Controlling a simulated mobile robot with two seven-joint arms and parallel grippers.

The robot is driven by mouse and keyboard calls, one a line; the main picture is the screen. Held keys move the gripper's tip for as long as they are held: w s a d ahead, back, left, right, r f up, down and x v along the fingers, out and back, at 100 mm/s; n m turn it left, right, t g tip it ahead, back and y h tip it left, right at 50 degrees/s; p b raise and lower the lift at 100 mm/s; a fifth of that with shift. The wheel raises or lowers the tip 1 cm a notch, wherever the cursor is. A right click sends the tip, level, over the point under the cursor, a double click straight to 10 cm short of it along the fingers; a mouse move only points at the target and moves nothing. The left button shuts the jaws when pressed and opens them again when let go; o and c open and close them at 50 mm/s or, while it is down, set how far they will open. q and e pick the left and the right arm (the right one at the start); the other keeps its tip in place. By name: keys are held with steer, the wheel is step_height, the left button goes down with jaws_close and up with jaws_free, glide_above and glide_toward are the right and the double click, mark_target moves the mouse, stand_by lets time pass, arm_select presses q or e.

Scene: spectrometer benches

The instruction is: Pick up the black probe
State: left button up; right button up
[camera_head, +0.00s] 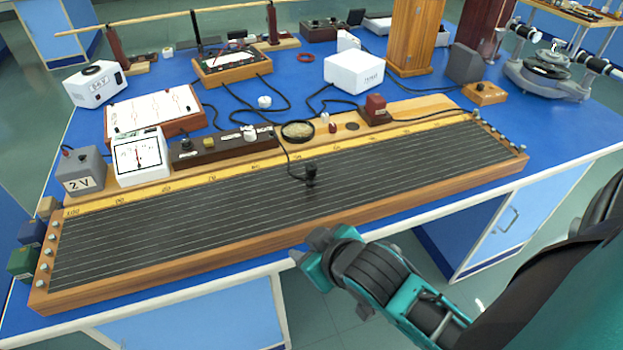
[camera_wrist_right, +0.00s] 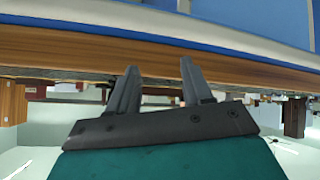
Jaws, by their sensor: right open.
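The black probe (camera_head: 310,175) stands on the dark wired board of the long wooden potentiometer (camera_head: 400,178), near its middle, with a black cable running up from it. My right gripper (camera_head: 305,252) is in front of the bench's near edge, below and apart from the probe. In the right wrist view my right gripper (camera_wrist_right: 158,85) shows two dark fingers spread apart with nothing between them. The probe cannot be made out in the wrist view. My left gripper is not in view.
Behind the board are a galvanometer (camera_head: 138,157), a 2 V cell (camera_head: 80,172), a white box (camera_head: 354,72) and loose cables. The blue bench top (camera_head: 560,140) is clear at right.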

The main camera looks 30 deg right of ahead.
steer(key=w+a+r+n+t+y, duration=0.25)
steer(key=w+r+t, duration=0.25)
steer(key=r, duration=0.4)
steer(key=w+a+r+n+t+y, duration=0.1)
steer(key=w+r+n+t, duration=0.3)
steer(key=r, duration=0.5)
steer(key=s+a+r+n+y, duration=0.1)
steer(key=a+r+n+y, duration=0.6)
steer(key=r+n+y, duration=0.25)
steer(key=s+a+n+g+y, duration=0.2)
steer(key=a+n+g+y, duration=0.2)
steer(key=n+g+y, duration=0.15)
steer(key=n+g+h, duration=0.9)
steer(key=h, duration=1)
glide_toward(312, 168)
steer(key=x, duration=0.4)
steer(key=shift+w+a+f+b, duration=0.1)
steer(key=shift+a+f+b, duration=0.1)
steer(key=shift+b, duration=0.2)
steer(key=shift+d+x, duration=0.1)
steer(key=shift+x, duration=1.45)
steer(key=shift+d+x, duration=0.15)
steer(key=shift+x, duration=1.45)
